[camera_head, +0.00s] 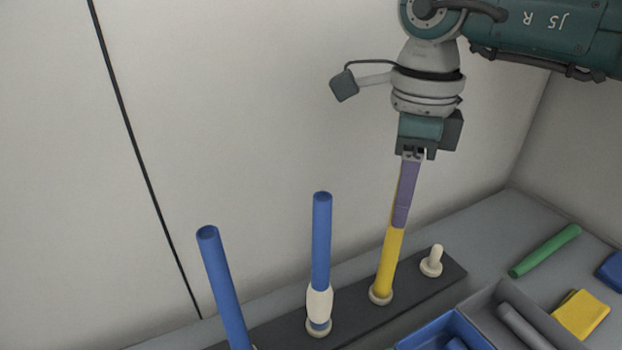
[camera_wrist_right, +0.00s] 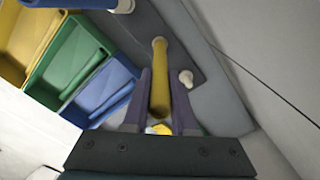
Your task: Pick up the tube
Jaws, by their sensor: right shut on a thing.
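A yellow tube (camera_head: 387,262) stands almost upright over a pale peg base on the dark rack strip (camera_head: 448,276). My right gripper (camera_head: 401,222) comes down from above, its purple fingers shut on the tube's upper part. In the right wrist view the yellow tube (camera_wrist_right: 160,72) lies between the two purple fingers (camera_wrist_right: 160,92). The tube's lower end is at the peg's pale collar; I cannot tell how much of the peg is inside. The fingers hide the tube's upper part in the head view. My left gripper is not in view.
A blue tube with a white band (camera_head: 321,240) and another blue tube (camera_head: 222,285) stand to the left. A bare pale peg (camera_head: 432,262) is to the right. A green tube (camera_head: 546,250) lies on the table. Bins (camera_head: 545,322) sit at front right; a wall is behind.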

